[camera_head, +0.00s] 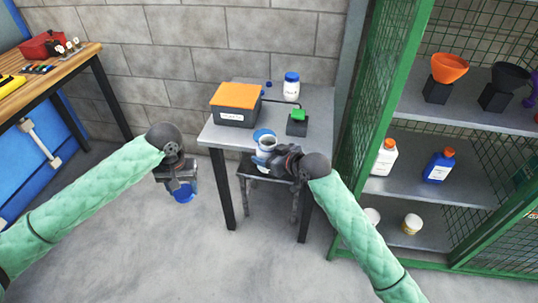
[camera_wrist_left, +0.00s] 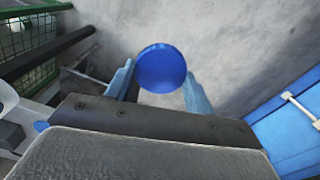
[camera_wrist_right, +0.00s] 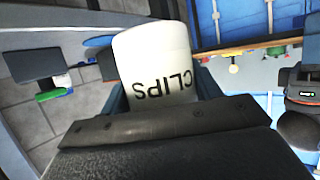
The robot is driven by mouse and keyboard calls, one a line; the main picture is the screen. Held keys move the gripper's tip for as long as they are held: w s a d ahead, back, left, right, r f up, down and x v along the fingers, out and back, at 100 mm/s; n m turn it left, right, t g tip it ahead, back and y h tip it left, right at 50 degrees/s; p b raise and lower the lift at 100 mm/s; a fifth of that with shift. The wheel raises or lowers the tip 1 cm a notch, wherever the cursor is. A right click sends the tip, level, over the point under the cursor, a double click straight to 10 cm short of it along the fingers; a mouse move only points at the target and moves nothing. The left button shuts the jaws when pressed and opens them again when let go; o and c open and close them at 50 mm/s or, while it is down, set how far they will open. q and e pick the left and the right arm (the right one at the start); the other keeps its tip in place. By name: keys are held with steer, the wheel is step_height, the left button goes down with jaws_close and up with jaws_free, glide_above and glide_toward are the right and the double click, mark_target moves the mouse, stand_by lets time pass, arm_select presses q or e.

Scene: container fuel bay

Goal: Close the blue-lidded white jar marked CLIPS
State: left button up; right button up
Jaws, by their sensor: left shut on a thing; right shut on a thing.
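The white jar marked CLIPS (camera_wrist_right: 155,55) is between the fingers of my right gripper (camera_head: 272,154), which is shut on it. In the head view the jar (camera_head: 266,144) looks open at the top and roughly upright, by the table's front edge. I cannot tell if its base touches the table. My left gripper (camera_head: 182,187) is shut on a round blue lid (camera_wrist_left: 162,68), held over the floor left of the table and apart from the jar. The lid also shows in the head view (camera_head: 183,196).
On the grey table (camera_head: 222,133) are an orange-lidded dark box (camera_head: 234,103), another blue-lidded white jar (camera_head: 291,86), a green-topped block (camera_head: 297,122) and a flat blue round thing (camera_head: 263,133) behind the held jar. A green mesh shelf (camera_head: 460,130) stands right; a workbench (camera_head: 50,75) stands left.

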arm_select(q)
steer(key=w+d+r+m, duration=0.3)
steer(key=w+d+r, duration=0.2)
steer(key=d, duration=0.8)
steer(key=w+d+r+m, duration=0.3)
steer(key=w+d+r, duration=0.2)
steer(key=d+r, duration=0.6)
steer(key=shift+d+r+m, duration=0.25)
steer(key=shift+d+m, duration=0.05)
steer(key=shift+d, duration=0.85)
steer(key=shift+f, duration=2)
steer(key=shift+f, duration=0.85)
